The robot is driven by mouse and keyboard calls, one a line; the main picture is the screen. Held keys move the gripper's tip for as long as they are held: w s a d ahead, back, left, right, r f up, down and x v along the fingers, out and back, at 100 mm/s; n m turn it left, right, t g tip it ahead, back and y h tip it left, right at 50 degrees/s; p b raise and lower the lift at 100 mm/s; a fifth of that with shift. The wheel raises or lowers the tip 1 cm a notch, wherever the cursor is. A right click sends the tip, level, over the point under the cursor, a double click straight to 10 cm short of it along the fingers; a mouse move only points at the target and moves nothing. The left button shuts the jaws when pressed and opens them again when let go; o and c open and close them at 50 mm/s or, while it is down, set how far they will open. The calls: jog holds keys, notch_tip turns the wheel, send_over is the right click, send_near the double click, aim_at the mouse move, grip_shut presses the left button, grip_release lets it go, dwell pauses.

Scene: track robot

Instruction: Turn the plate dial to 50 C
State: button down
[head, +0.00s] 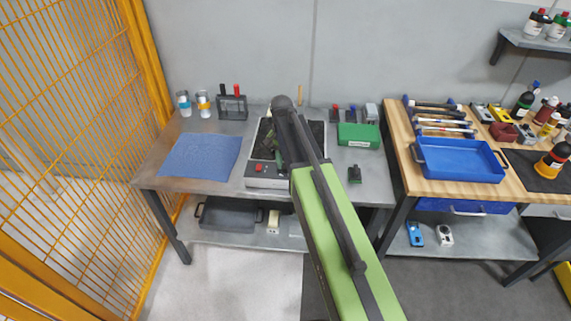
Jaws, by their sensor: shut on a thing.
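The hot plate (266,182) is a light-grey unit with a dark top, standing on the grey table left of my arm. A red knob or switch (258,168) shows on its front panel. My gripper (284,172) is mostly hidden behind my green arm, down at the right part of the plate's front. It is shut on what seems to be the plate dial, which the arm covers. The dial's pointer and any temperature marking cannot be read.
A blue mat (200,156) lies left of the plate. A dark rack (232,107) and two cups stand behind. A wooden bench (460,187) with a blue tray (458,160) stands farther right. Yellow fence (85,110) borders the left.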

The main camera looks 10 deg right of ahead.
aim_at(284, 166)
dwell(0.3)
jog(key=c, duration=1.1)
grip_release()
notch_tip(284, 166, up, 17)
jog(key=p, duration=1.7)
jog(key=shift+w+a+r, duration=0.2)
jog(key=shift+w+a, duration=0.05)
jog(key=shift+a, duration=0.05)
